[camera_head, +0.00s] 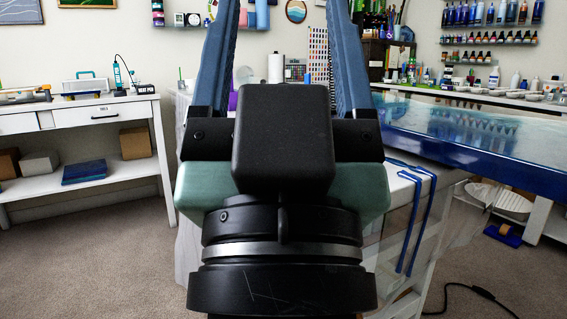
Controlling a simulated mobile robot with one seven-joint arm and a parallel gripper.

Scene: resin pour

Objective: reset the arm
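My gripper (282,22) fills the middle of the head view, seen from behind and pointing away from me. Its two long blue fingers stand wide apart on either side of the black housing. The fingers run up to the top edge of the picture, so their tips may be cut off. Nothing shows held between them; only the far wall and bench items show through the gap. My gripper and wrist hide much of the bench behind them.
A white workbench (75,115) with boxes on its lower shelf stands at the left. A black cable (470,290) lies on the carpet. Carpet at the lower left is clear.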

